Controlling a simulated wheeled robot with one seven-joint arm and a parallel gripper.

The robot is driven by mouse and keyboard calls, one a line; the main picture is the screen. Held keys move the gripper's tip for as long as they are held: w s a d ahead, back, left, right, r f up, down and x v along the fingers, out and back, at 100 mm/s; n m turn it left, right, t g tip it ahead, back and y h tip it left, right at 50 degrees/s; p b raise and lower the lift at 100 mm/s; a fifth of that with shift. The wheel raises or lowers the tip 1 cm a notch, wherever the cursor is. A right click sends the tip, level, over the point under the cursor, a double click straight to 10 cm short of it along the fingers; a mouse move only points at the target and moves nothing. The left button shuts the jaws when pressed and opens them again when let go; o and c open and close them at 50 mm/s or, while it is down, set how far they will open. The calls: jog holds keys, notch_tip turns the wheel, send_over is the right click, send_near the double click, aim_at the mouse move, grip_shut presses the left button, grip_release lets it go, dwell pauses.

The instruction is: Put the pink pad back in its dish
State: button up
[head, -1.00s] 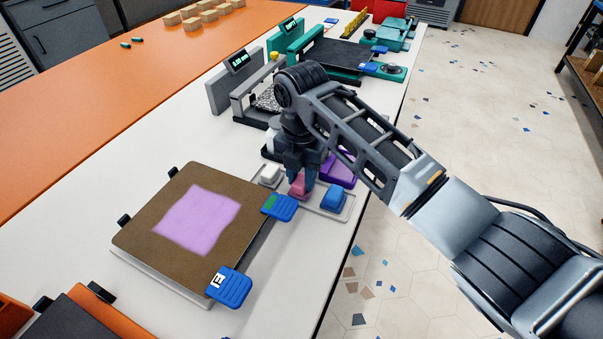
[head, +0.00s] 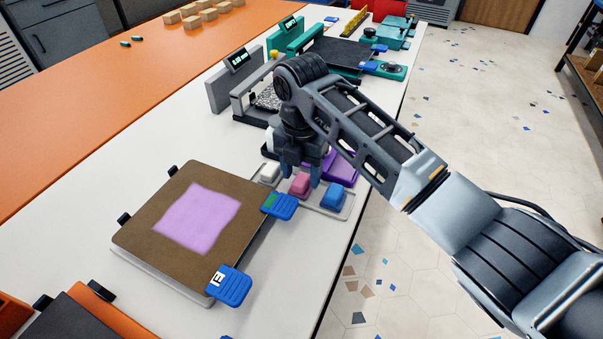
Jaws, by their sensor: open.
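The pink pad (head: 300,184) sits between a white pad (head: 270,173) and a blue pad (head: 333,198) in a shallow pale dish (head: 347,212) on the white bench. My gripper (head: 300,174) points down just above and behind the pink pad, with its fingers apart. The pink pad shows clear below the fingers, and nothing is seen held between them. The pad's far side and part of the dish are hidden by the gripper and the pads.
A printer bed (head: 150,230) with a lilac sheet and blue clips (head: 280,206) lies close left of the dish. A purple object (head: 341,168) stands just behind it. Grey and teal printers (head: 290,38) line the bench beyond. The bench's right edge is near the dish.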

aim_at(301, 179)
notch_tip(301, 179, up, 11)
jog(key=shift+b, duration=0.35)
jog(key=shift+c, duration=0.5)
dwell(0.6)
